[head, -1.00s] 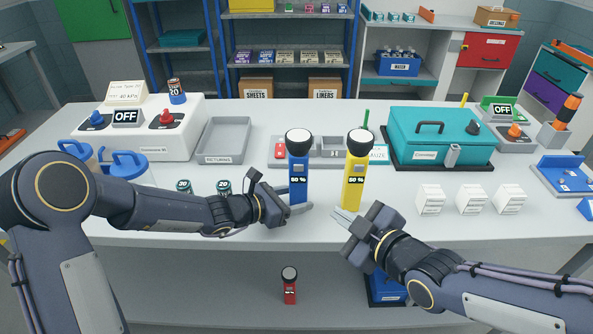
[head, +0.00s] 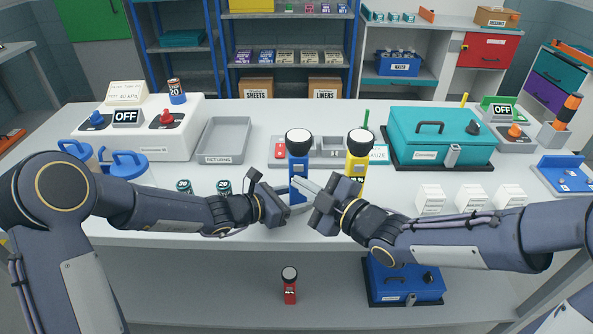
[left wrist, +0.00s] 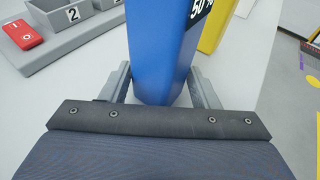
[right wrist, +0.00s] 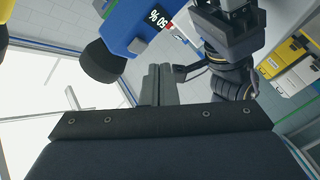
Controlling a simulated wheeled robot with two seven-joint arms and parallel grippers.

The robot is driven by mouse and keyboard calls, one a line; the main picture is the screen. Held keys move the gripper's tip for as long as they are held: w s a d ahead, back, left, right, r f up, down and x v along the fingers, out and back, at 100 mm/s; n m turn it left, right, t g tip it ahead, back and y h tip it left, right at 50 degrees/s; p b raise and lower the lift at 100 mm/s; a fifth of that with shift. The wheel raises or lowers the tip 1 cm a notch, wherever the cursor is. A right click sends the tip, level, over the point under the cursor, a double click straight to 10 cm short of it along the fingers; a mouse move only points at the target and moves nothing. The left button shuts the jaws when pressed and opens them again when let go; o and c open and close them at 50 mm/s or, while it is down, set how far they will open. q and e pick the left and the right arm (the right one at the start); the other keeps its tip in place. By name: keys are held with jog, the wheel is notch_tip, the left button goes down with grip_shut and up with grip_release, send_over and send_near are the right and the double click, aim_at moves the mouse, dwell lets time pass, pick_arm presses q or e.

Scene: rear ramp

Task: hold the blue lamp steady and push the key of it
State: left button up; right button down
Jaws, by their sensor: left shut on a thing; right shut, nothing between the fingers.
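The blue lamp (head: 298,164) stands upright near the table's front edge, its black head with a pale top upward. My left gripper (head: 288,200) is shut on its lower body; the left wrist view shows a finger on each side of the blue body (left wrist: 160,45). My right gripper (head: 300,184) is shut and empty, its fingertips in front of the lamp's front face, covering the label there. In the right wrist view the shut fingers (right wrist: 160,84) are close to the lamp (right wrist: 135,22), whose label reads 50 %.
A yellow lamp (head: 357,168) stands just right of the blue one, partly behind my right gripper. A grey tray (head: 222,140), a teal case (head: 440,137) and white boxes (head: 430,199) stand around. A red lamp (head: 289,287) and a blue toolbox (head: 404,283) are below the tabletop.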

jog(key=shift+w, duration=0.7)
jog(key=shift+w, duration=0.15)
dwell(1.5)
jog(key=shift+w, duration=0.45)
jog(key=shift+s, duration=0.2)
dwell(0.3)
jog(key=shift+s, duration=0.4)
jog(key=shift+s, duration=0.1)
jog(key=s, duration=0.6)
